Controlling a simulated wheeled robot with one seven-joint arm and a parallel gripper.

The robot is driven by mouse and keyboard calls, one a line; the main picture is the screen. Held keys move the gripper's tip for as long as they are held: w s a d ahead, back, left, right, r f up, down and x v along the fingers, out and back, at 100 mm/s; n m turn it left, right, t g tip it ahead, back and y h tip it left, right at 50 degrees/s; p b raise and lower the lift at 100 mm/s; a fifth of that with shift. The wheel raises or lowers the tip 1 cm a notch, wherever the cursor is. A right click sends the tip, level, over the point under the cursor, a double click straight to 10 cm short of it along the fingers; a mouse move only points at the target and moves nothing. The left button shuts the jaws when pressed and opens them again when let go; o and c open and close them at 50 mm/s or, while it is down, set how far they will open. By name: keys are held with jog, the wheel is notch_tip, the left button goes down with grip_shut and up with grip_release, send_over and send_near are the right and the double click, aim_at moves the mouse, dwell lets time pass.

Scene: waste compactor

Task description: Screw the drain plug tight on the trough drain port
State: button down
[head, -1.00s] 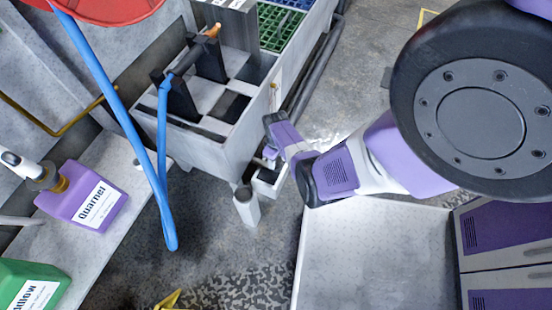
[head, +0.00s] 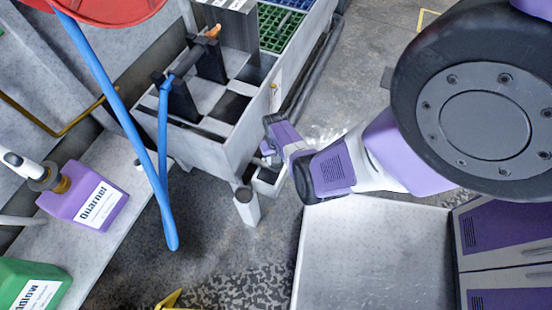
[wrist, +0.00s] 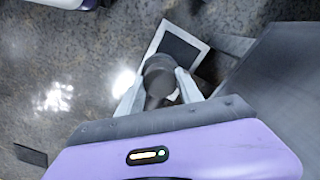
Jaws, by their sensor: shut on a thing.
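My gripper (wrist: 158,94) is shut on a dark grey round piece with a narrower stem, which looks like the drain plug (wrist: 158,68). The fingers touch it on both sides in the wrist view. In the head view my gripper (head: 268,150) is small and partly hidden by my wrist, close to the outer side of the grey trough (head: 222,152), near its lower front corner. The trough also shows as a dark grey wall (wrist: 285,75) right of the plug in the wrist view. I cannot make out the drain port, or whether the plug touches it.
A light-rimmed open box (wrist: 202,52) lies on the floor under the plug; the head view shows it too (head: 268,187). A blue hose (head: 120,105) hangs at left.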

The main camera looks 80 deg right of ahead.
jog(key=shift+m, duration=0.6)
jog(key=c, duration=0.7)
grip_release()
jog(key=shift+c, duration=0.5)
jog(key=n, duration=0.5)
jog(key=n+b, duration=0.1)
jog(key=n, duration=0.4)
jog(key=shift+n, duration=0.4)
jog(key=n, duration=0.5)
jog(key=n, duration=0.4)
jog(key=shift+n+b, duration=0.3)
jog(key=shift+n, duration=0.1)
